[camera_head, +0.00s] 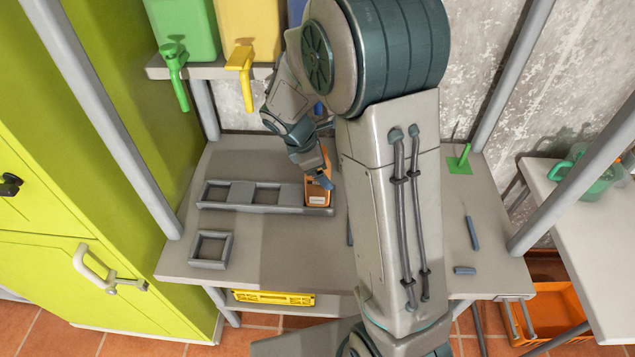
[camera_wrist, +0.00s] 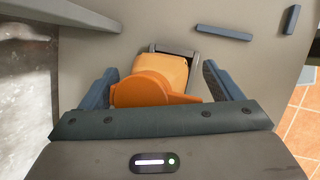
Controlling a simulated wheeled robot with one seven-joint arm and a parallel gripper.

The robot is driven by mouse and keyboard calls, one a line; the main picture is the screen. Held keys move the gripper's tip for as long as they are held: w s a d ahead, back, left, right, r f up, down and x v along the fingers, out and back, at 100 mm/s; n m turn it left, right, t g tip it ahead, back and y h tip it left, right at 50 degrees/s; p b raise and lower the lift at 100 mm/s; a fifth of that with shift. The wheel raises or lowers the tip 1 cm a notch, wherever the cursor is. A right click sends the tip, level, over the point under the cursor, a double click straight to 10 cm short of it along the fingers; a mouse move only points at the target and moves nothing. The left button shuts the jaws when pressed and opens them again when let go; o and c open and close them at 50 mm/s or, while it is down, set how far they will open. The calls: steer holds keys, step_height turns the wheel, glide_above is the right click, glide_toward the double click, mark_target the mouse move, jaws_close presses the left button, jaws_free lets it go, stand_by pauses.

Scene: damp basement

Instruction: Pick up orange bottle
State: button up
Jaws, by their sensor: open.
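The orange bottle (camera_head: 317,188) stands upright at the right end of a grey frame rack on the workbench. My gripper (camera_head: 318,172) is at the bottle's upper part, and my arm hides some of the area to the right. In the wrist view, the orange bottle (camera_wrist: 158,85) lies between the two blue fingers of my gripper (camera_wrist: 160,88). The fingers are apart, one on each side, with a gap visible beside the bottle.
The grey rack (camera_head: 240,206) has two empty square slots left of the bottle. A separate square frame (camera_head: 211,249) lies in front. Green (camera_head: 187,30) and yellow (camera_head: 247,30) containers stand on the shelf behind. Blue bars (camera_head: 472,233) lie on the bench at right.

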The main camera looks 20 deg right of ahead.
steer(key=c, duration=1.7)
jaws_close()
steer(key=shift+r, duration=0.1)
steer(key=shift+r, duration=0.1)
